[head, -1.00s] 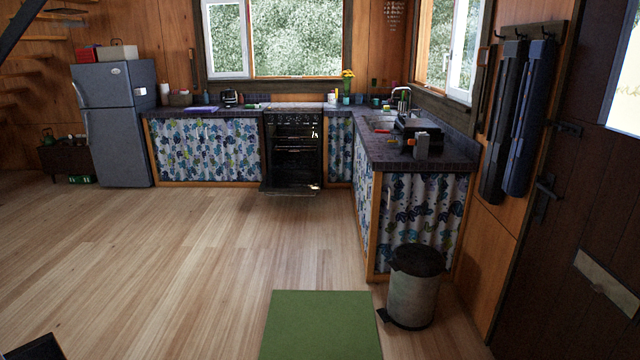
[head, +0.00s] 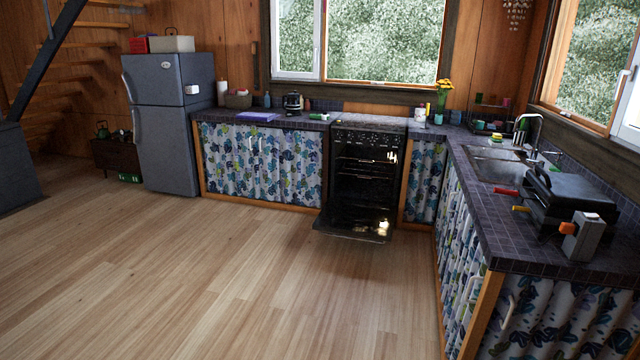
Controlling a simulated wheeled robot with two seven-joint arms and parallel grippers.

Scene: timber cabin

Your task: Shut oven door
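The black oven (head: 365,172) stands against the back wall, between two curtained counter sections. Its door (head: 352,228) is folded down, open, and lies low and roughly level just above the floor, sticking out in front. The dark oven inside with its racks shows. Neither of my grippers is in the head view.
The wooden floor (head: 230,285) in front of the oven is clear. A counter (head: 487,215) with a sink and a black appliance (head: 570,195) runs along the right. A grey fridge (head: 165,125) stands left of the curtained cabinets. Stairs (head: 75,60) rise at the far left.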

